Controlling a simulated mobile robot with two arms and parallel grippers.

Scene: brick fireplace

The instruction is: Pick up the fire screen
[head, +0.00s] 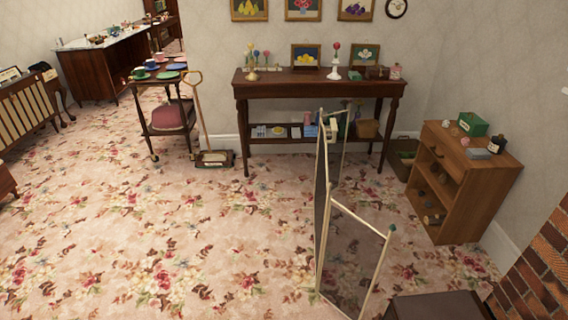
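The fire screen (348,245) stands upright on the floral carpet, right of the middle of the head view. It has pale, thin frames around dark see-through mesh panels, folded at angles to each other. A small greenish knob shows at the top corner of its nearest panel. Neither of my grippers is in the head view, so I cannot see whether they are open or shut.
A dark console table (318,88) with ornaments stands behind the screen. A wooden cabinet (496,178) and brick wall (538,272) are to the right. A dark box-like thing (437,307) is near the screen's foot. The carpet (150,235) left of the screen is clear.

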